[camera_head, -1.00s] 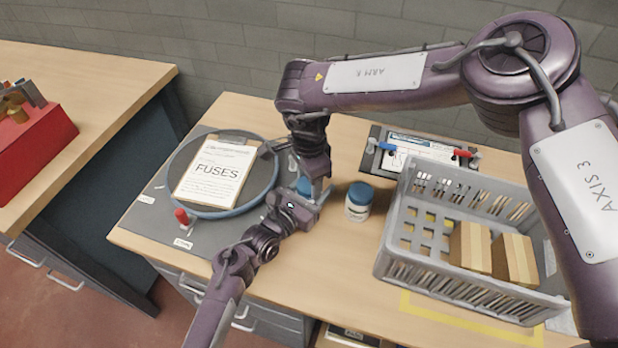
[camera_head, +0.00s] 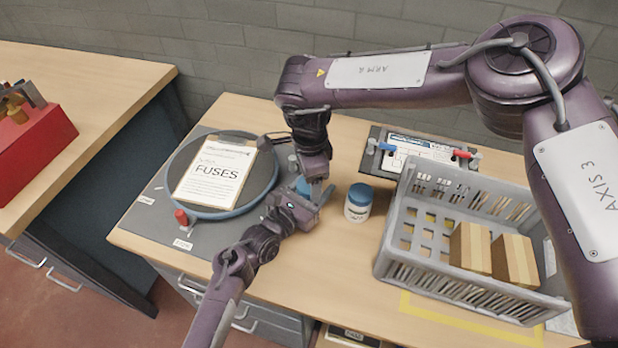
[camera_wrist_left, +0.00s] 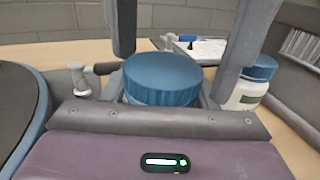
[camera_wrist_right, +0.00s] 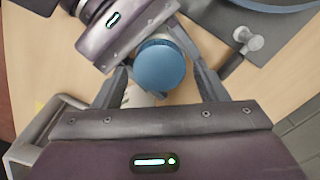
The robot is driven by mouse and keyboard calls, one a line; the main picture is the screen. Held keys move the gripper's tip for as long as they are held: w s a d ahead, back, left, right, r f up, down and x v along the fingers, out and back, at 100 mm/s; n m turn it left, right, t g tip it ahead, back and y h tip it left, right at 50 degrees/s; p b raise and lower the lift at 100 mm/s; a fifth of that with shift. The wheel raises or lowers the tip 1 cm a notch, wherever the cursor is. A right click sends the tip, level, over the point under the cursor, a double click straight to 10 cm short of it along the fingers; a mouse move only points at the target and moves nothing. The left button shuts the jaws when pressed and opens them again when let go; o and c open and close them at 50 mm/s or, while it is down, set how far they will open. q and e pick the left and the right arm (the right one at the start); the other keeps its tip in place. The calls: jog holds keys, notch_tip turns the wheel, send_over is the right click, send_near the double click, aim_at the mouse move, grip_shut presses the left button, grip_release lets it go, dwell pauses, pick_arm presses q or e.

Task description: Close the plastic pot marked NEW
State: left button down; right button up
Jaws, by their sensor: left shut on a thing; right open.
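A plastic pot with a ribbed blue lid (camera_head: 303,187) is between my two grippers; the lid also shows in the left wrist view (camera_wrist_left: 162,78) and the right wrist view (camera_wrist_right: 161,64). The lid sits over the pot's mouth; I cannot tell how tightly. My left gripper (camera_head: 313,198) is shut on the pot from the side. My right gripper (camera_head: 315,181) points down from above, its open fingers apart on either side of the lid. The pot's body and marking are mostly hidden. A second white pot with a blue lid (camera_head: 358,203) stands just right, its label unreadable.
A grey crate (camera_head: 385,262) with cardboard boxes stands right. Behind it lies a panel (camera_head: 418,150) with blue and red handles. A round turntable (camera_head: 270,184) with a FUSES clipboard (camera_head: 215,172) is left. Bare bench lies in front of the second pot.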

notch_tip(320, 180, up, 4)
jog(key=shift+s+a+f, duration=0.1)
jog(key=shift+s+a, duration=0.05)
jog(key=shift+c, duration=0.4)
jog(key=shift+r+n, duration=0.3)
jog(key=shift+n, duration=0.1)
jog(key=r+n, duration=0.1)
jog(key=n, duration=0.2)
jog(key=shift+w+a+r, duration=0.1)
jog(key=shift+w+r, duration=0.1)
jog(key=shift+r, duration=0.2)
jog(key=n, duration=0.1)
jog(key=r+n, duration=0.1)
jog(key=shift+s+r+n, duration=0.1)
jog(key=shift+s+n, duration=0.05)
jog(key=shift+n, duration=0.25)
